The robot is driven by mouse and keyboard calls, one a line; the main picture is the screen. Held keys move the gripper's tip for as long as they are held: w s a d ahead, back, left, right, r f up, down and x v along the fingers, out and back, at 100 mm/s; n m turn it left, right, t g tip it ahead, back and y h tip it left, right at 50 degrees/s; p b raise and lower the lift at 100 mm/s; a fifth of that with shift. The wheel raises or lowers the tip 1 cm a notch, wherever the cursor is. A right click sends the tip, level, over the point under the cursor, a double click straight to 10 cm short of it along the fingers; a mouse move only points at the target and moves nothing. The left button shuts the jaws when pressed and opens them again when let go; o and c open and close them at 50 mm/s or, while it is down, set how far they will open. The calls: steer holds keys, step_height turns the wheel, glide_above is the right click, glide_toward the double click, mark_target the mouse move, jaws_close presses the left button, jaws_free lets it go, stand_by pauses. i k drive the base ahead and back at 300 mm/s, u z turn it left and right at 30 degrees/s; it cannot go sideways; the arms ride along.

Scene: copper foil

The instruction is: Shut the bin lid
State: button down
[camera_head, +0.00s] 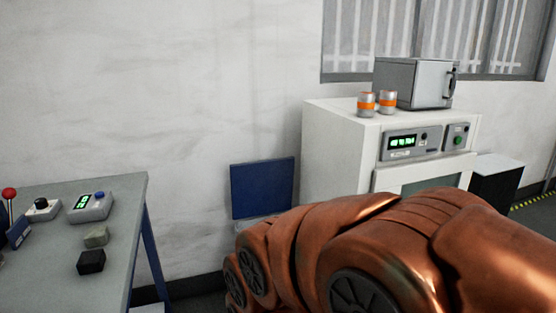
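A blue panel (262,188) stands upright against the wall, between the grey table and the white cabinet. It looks like the bin's lid, raised open. A strip of a pale grey rim (248,224) shows below it, probably the top of the bin. The rest of the bin is hidden behind my copper-coloured arm, which crosses the lower right of the view. My gripper is not in view, so its place relative to the lid cannot be told.
A grey table (130,207) with small devices and blocks stands at left. A white cabinet (335,150) at right bears two orange-banded cans (367,105) and a grey box (412,84) with a handle. A dark box with a pale top (492,185) stands further right.

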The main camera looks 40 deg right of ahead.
mark_target(258, 188)
steer(key=z, duration=0.4)
steer(key=i, duration=1.55)
steer(key=u, duration=0.5)
